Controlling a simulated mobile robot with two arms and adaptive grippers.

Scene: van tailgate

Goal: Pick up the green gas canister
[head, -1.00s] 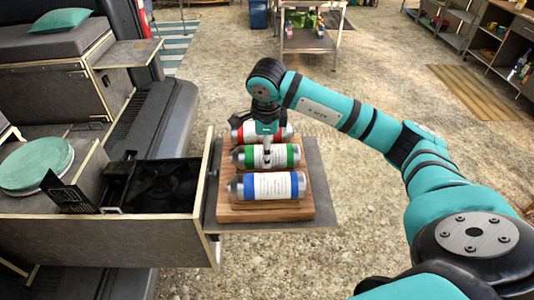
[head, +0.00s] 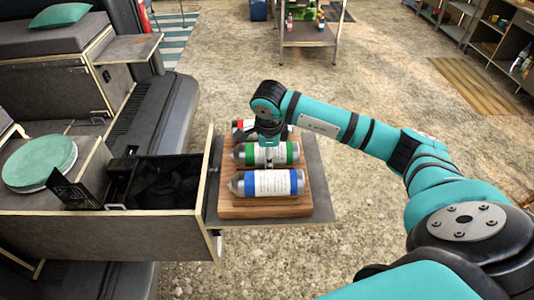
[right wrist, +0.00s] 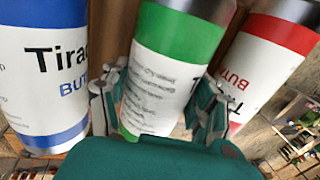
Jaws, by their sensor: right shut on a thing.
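The green gas canister (head: 292,153) lies on its side between the blue canister (head: 271,183) and the partly hidden red canister (head: 241,127). My right gripper (head: 268,158) reaches down onto the middle of the green canister. In the right wrist view, its fingers (right wrist: 158,100) stand on both sides of the green canister (right wrist: 178,38) and are shut on it. The blue canister (right wrist: 45,80) and the red canister (right wrist: 268,60) flank it closely. I cannot tell whether the green canister touches the board. My left gripper is not in view.
The canisters are at a wooden board (head: 260,211) on a grey pull-out shelf (head: 320,200). A drawer with a black stove (head: 160,185) is to its left. A workbench (head: 308,32) stands behind. The floor on the right is open.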

